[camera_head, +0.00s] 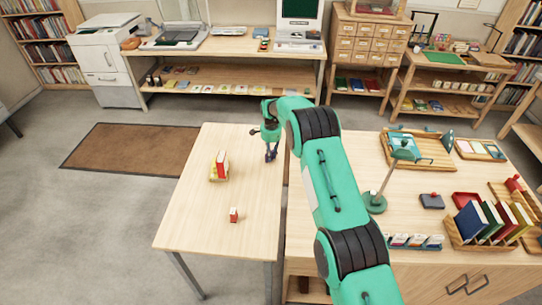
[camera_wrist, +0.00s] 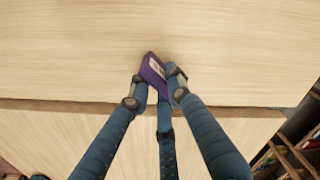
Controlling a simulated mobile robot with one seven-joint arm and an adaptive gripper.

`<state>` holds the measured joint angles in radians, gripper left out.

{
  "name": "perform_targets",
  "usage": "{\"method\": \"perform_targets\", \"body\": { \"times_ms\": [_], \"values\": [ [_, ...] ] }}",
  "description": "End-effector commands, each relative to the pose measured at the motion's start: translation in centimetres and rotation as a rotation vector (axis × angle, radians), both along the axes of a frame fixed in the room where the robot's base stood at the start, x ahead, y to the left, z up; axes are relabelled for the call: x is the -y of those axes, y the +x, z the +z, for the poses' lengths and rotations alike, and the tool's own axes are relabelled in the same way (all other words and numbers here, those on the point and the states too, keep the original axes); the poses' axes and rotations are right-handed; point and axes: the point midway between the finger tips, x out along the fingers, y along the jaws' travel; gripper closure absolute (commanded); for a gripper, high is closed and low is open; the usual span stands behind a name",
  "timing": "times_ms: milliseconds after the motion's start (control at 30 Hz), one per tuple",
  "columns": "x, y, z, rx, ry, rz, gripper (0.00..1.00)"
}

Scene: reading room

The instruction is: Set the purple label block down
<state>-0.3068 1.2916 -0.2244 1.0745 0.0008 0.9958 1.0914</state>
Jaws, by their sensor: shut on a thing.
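The purple label block (camera_wrist: 151,73) shows between my fingertips in the wrist view. It is purple with a pale label on its face, and it sits tilted in the picture. My gripper (camera_head: 271,154) is over the far right part of the left table (camera_head: 190,215) in the head view, near that table's right edge. In the wrist view my gripper (camera_wrist: 154,88) is shut on the block, with pale wood beneath it. I cannot tell whether the block touches the table. In the head view the block is too small to make out clearly.
On the left table stand a small rack with a red book (camera_head: 221,164) and a small red block (camera_head: 234,215). A narrow gap separates it from the right table, which holds a green lamp (camera_head: 374,202), a wooden tray (camera_head: 440,165) and a book rack (camera_head: 468,240). The left table's middle is clear.

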Motion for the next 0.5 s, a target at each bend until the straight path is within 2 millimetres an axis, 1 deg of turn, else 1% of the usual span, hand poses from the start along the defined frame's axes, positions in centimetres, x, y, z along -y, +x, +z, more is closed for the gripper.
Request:
{"method": "perform_targets", "body": {
  "times_ms": [267,300,367,400,500],
  "values": [
    [0.00,0.01,-0.21,0.000,0.000,0.000,1.00],
    [0.00,0.01,-0.25,0.000,0.000,0.000,0.80],
    [-0.01,0.01,-0.19,0.000,0.000,0.000,0.68],
    [-0.01,0.01,-0.19,0.000,0.000,0.000,0.63],
    [-0.01,0.01,-0.19,0.000,0.000,0.000,0.63]
  ]
}}
